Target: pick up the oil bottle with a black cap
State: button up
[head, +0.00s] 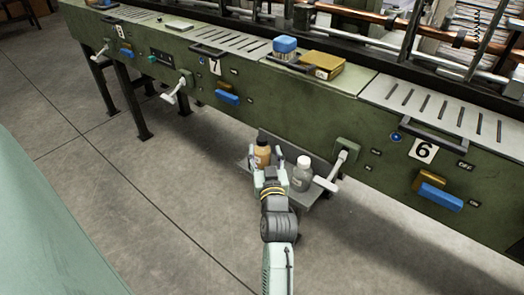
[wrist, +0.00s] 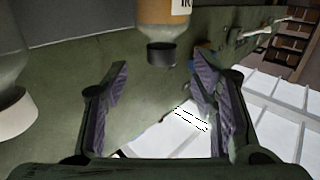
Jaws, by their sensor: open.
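The oil bottle (head: 262,155), amber with a black cap, stands upright on a small low grey shelf (head: 316,198) at the machine's front. In the wrist view the bottle (wrist: 163,18) appears inverted at the top centre, its black cap toward my gripper. My gripper (head: 268,169) is open and empty, close to the bottle in the head view. In the wrist view its two fingers (wrist: 158,75) are spread, with the cap just beyond the gap between the tips. My gripper hides part of the bottle's lower body in the head view.
A grey bottle with a white cap (head: 302,174) stands on the shelf to the right; it also shows at the left of the wrist view (wrist: 14,110). A lever handle (head: 335,172) sticks out beside it. The green machine (head: 300,118) rises behind. Floor to the left is clear.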

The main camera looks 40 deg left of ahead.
aim_at(263, 143)
jog(key=p+x, duration=0.2)
jog(key=x, duration=0.4)
jog(key=shift+a+r+p, duration=0.1)
jog(key=shift+r+p, duration=0.05)
jog(key=shift+p, duration=0.2)
jog(key=shift+w+a, duration=0.15)
jog(key=shift+a, duration=0.05)
jog(key=shift+c, duration=0.3)
grip_shut()
